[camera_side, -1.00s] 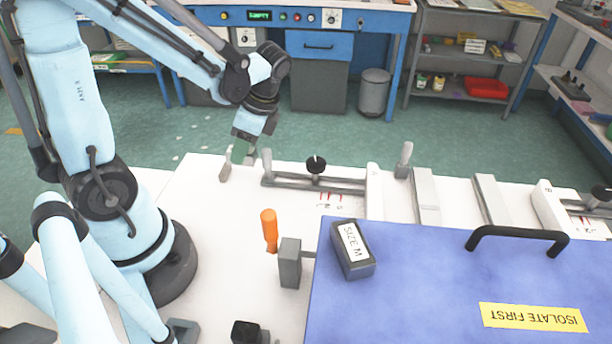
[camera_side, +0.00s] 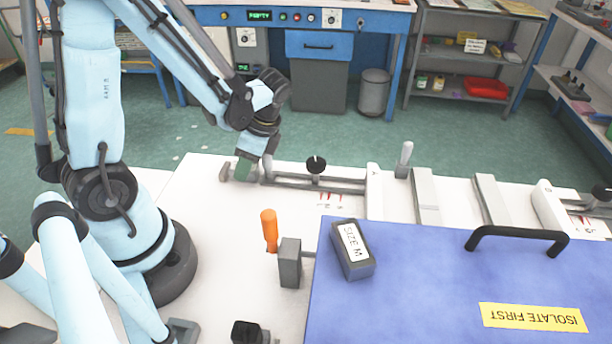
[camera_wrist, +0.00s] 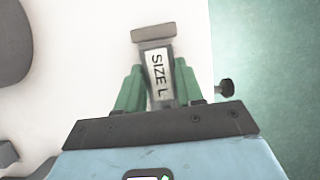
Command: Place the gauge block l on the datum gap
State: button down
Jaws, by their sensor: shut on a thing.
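The gauge block L (camera_wrist: 157,72), a grey block with a white "SIZE L" label, is between the two green fingers of my gripper (camera_wrist: 158,88) in the wrist view. My gripper is shut on it. In the side view my gripper (camera_side: 246,172) is low at the far left end of the white table, between a small grey post (camera_side: 225,173) and an upright at the left end of a grey rail (camera_side: 310,181). The block is largely hidden there. In the wrist view a grey-brown piece (camera_wrist: 153,34) lies just beyond the block's far end. I cannot clearly make out the datum gap.
A "SIZE M" block (camera_side: 358,262) lies on a blue panel (camera_side: 420,290) with a black handle (camera_side: 517,236). An orange-handled tool (camera_side: 269,230) stands by a grey block (camera_side: 290,263). White tabletop (camera_side: 210,235) is clear in front of my gripper.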

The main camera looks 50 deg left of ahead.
jog(key=shift+f, duration=0.25)
jog(key=shift+w+f, duration=0.1)
jog(key=shift+f, duration=0.05)
jog(key=c, duration=0.7)
grip_release()
